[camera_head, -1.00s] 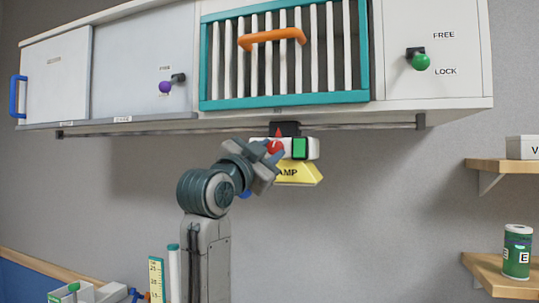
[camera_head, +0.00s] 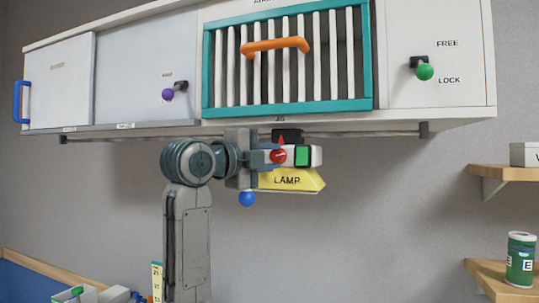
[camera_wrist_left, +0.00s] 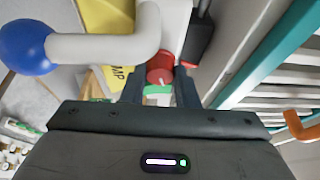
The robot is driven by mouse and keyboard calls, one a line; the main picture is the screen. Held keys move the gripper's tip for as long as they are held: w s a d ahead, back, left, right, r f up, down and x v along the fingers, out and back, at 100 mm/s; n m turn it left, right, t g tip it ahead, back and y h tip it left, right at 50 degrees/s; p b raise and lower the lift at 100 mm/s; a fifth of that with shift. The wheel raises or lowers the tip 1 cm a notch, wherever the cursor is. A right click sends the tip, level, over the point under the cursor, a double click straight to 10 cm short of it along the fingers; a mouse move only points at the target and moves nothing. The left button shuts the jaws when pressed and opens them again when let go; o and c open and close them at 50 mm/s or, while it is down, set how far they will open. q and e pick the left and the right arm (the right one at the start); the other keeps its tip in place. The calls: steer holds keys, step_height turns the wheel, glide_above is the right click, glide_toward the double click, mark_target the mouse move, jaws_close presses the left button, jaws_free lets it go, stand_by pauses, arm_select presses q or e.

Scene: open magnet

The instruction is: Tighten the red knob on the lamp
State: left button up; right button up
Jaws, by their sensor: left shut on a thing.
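The lamp (camera_head: 292,181) hangs below the wall cabinet, with a yellow shade marked LAMP and a light housing above it. Its red knob (camera_head: 278,156) is on the front of the housing, beside a green square (camera_head: 302,156) and below a red pointer (camera_head: 281,141). My left gripper (camera_head: 268,157) reaches in level from the left and is shut on the red knob. In the left wrist view the knob (camera_wrist_left: 160,69) shows between the fingertips (camera_wrist_left: 160,84); its lower part is hidden. My right gripper is not in view.
A blue ball (camera_head: 247,198) hangs below my gripper; the left wrist view shows it on a pale curved arm (camera_wrist_left: 105,47). A dark rail (camera_head: 370,134) runs under the cabinet (camera_head: 440,100). Wooden shelves with a green can (camera_head: 520,258) are at right.

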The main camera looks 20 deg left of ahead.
arm_select(q)
steer(key=shift+r+m+g+p, duration=0.15)
steer(key=shift+m+g+p, duration=0.35)
steer(key=shift+m, duration=1)
steer(key=shift+y, duration=0.4)
steer(key=o, duration=1)
steer(key=b+v, duration=0.5)
steer(key=v, duration=0.5)
steer(key=shift+s+a, duration=0.2)
steer(key=shift+s, duration=0.15)
